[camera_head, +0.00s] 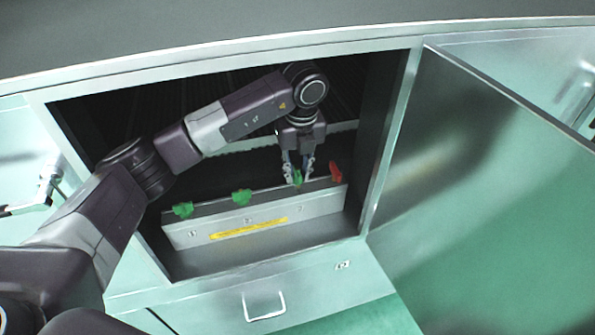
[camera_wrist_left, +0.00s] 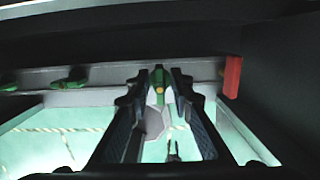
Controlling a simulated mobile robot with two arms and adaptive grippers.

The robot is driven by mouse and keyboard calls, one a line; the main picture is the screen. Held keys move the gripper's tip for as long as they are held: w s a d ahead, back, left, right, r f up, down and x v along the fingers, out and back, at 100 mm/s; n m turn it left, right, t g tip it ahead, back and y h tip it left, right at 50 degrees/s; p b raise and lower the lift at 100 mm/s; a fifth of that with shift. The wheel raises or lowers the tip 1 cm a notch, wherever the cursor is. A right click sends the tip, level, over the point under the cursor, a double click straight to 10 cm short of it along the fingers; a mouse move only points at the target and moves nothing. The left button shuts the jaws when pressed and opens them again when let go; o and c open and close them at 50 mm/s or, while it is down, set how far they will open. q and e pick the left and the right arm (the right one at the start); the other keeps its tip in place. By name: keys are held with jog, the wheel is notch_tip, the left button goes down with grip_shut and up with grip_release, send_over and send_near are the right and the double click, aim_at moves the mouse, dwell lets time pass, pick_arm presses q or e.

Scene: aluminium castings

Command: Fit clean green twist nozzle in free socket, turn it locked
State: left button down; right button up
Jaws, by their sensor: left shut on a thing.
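My left gripper (camera_head: 298,175) is inside the open cabinet, above the front rail, shut on a green twist nozzle (camera_head: 298,178). In the left wrist view the nozzle (camera_wrist_left: 159,86) shows between the two dark fingers (camera_wrist_left: 164,105), with an orange spot and a pale part. I cannot tell whether it is seated in a socket. Two more green nozzles sit on the rail to the left, one at the far left (camera_head: 183,209) and one in the middle (camera_head: 241,197). A red piece (camera_head: 336,172) stands at the rail's right end. My right gripper is not in view.
The metal rail (camera_head: 275,214) has a yellow label strip (camera_head: 248,229) on its front. The cabinet door (camera_head: 480,160) stands open at the right. The cabinet's side walls and top edge frame my arm closely. A drawer handle (camera_head: 264,305) is below.

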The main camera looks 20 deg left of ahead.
aim_at(297, 180)
pick_arm(q)
jog(key=shift+f+b, duration=1.3)
jog(key=shift+f, duration=0.3)
jog(key=c, duration=1.6)
grip_release()
jog(key=shift+r, duration=0.15)
jog(key=r, duration=0.7)
jog(key=shift+s+d+r, duration=0.15)
jog(key=shift+s+d, duration=0.15)
jog(key=shift+s, duration=0.1)
